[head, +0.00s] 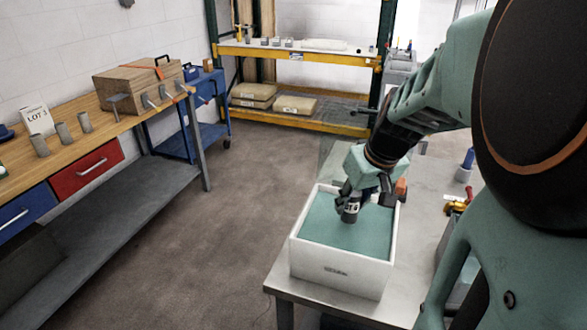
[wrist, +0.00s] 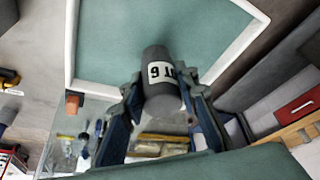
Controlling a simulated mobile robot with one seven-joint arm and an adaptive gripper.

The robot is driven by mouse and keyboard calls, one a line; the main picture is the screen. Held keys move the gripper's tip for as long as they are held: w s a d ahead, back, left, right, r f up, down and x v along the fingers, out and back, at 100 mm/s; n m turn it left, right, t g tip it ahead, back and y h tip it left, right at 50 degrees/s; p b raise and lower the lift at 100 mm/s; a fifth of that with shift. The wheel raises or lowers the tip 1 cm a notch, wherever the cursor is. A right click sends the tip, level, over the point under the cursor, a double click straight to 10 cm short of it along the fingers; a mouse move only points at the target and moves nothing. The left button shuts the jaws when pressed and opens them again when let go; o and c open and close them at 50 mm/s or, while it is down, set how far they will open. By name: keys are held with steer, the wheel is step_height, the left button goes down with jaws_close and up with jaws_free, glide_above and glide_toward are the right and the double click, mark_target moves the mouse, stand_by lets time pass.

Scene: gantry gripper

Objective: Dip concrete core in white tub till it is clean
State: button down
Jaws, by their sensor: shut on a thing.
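The concrete core (head: 351,211) is a dark grey cylinder with a white printed label. My gripper (head: 353,196) is shut on it over the white tub (head: 342,273), which is filled with teal liquid (head: 330,222). In the head view the core's lower end is close to the liquid surface; I cannot tell whether it touches. In the wrist view the core (wrist: 162,85) sits between both fingers of my gripper (wrist: 166,100), its label readable in part, with the tub's white rim (wrist: 76,45) around the liquid behind it. Part of the core is hidden by the fingers.
The tub stands on a grey metal table (head: 290,285), with a blue-topped bottle (head: 467,160) and yellow-red tools (head: 456,205) at its right. A wooden bench (head: 110,125) at left holds several grey cores beside a LOT 3 card (head: 37,120). A shelf rack (head: 290,127) stands behind.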

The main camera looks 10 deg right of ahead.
steer(key=shift+r+p, duration=1.35)
steer(key=shift+r, duration=1)
steer(key=shift+s, duration=0.1)
